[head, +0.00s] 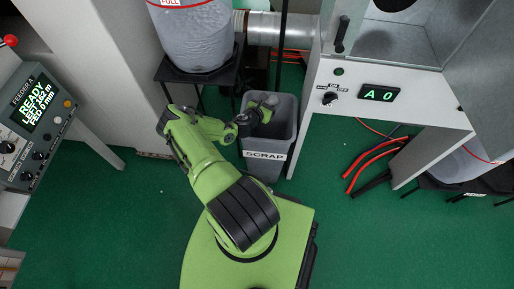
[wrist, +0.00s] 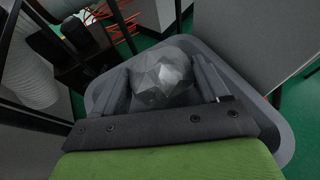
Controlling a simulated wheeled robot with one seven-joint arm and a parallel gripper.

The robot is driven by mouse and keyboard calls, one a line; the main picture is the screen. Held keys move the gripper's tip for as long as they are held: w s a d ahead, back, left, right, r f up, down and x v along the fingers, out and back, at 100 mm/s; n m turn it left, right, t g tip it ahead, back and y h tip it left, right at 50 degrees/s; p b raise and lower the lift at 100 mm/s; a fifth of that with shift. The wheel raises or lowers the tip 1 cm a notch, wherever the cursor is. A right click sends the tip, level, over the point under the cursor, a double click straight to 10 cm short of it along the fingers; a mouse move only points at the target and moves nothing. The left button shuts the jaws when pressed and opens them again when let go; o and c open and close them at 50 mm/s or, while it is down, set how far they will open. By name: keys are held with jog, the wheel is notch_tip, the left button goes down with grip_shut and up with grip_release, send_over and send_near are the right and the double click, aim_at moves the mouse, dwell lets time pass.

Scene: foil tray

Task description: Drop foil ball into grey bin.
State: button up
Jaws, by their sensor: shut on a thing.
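The foil ball (wrist: 163,80) is a faceted grey-silver lump between the two fingers in the wrist view. My gripper (wrist: 163,88) is shut on it. The grey bin (head: 268,168), labelled SCRAP, stands on the green floor in the head view. Its rim also shows around the ball and the fingers in the wrist view (wrist: 275,133). In the head view my gripper (head: 262,108) is at the bin's mouth, over the opening. The ball cannot be made out in the head view. How deep the ball sits relative to the rim is unclear.
A white cabinet (head: 385,110) with an A 0 display stands right of the bin. A black stand (head: 200,72) with a full grey bag is behind left. A feeder console (head: 38,115) is at far left. Red hoses (head: 370,160) lie on the floor at right.

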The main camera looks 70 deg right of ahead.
notch_tip(320, 180, down, 6)
jog(key=b, duration=0.4)
jog(key=shift+r, duration=0.2)
jog(key=o, duration=1.1)
jog(key=shift+r, duration=0.1)
jog(key=p+v, duration=0.4)
jog(key=v, duration=1.2)
jog(key=shift+s, duration=0.1)
jog(key=shift+d, duration=0.1)
